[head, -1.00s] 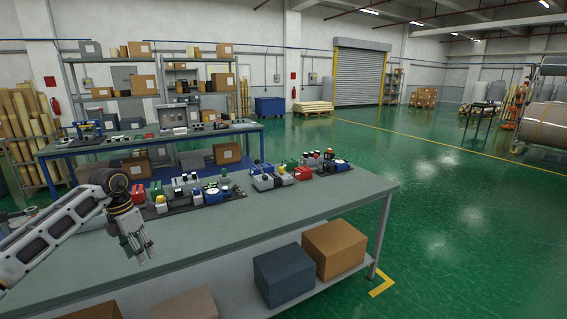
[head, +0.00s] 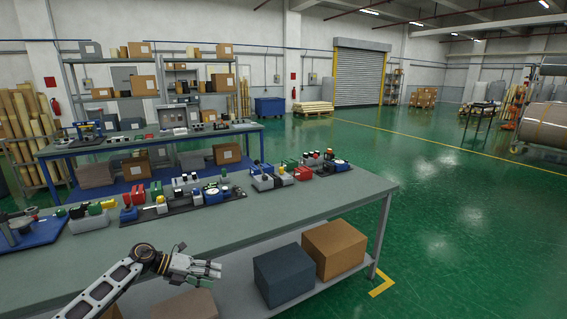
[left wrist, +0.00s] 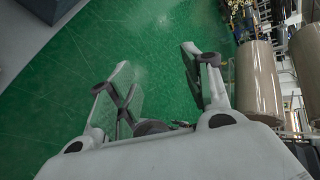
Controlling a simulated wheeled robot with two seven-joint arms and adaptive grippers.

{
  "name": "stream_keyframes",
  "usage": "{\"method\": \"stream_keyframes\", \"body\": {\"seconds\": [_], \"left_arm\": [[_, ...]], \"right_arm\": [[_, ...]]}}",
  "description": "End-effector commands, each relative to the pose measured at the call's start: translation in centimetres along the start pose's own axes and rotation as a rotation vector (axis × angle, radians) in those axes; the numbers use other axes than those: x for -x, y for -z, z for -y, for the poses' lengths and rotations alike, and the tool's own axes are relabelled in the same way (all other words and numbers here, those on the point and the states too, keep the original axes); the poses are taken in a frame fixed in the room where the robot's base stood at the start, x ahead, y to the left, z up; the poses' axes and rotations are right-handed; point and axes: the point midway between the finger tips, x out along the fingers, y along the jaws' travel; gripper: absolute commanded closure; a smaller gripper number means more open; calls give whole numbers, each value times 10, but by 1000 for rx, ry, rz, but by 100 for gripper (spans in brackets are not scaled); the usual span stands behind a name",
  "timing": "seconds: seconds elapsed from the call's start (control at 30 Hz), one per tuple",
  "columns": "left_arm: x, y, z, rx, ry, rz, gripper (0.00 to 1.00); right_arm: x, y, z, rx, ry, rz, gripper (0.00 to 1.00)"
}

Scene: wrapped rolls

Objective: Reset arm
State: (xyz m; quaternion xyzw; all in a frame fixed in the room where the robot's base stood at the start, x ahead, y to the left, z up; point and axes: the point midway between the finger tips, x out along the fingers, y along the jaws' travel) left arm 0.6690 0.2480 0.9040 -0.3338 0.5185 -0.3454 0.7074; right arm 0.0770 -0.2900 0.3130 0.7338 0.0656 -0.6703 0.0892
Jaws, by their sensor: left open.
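My left gripper (head: 207,268) is open and empty in the head view. It is in front of the near edge of the grey workbench (head: 290,205), with its fingers pointing right. In the left wrist view its two fingers (left wrist: 158,85) stand apart with green floor between and beyond them. Nothing lies between the fingers. My right gripper does not show in either view.
Several small devices in red, blue and green (head: 300,168) stand along the back of the bench. A dark box (head: 284,275) and a brown box (head: 335,248) sit on the lower shelf. Wrapped rolls (left wrist: 258,85) stand at the right of the left wrist view.

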Motion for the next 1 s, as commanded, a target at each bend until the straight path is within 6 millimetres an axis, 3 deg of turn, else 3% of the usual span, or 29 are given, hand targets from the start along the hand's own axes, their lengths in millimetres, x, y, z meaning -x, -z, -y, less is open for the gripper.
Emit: {"method": "stream_keyframes", "body": {"seconds": [0.27,0.57,0.77,1.0], "left_arm": [[-45,7,-46,316,181,219,51],[-76,34,-131,714,287,473,51],[-90,77,-203,1001,301,641,51],[-102,147,-281,1300,266,810,51]], "right_arm": [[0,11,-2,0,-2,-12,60],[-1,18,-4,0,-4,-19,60],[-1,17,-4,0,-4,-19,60],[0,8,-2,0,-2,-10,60]]}}
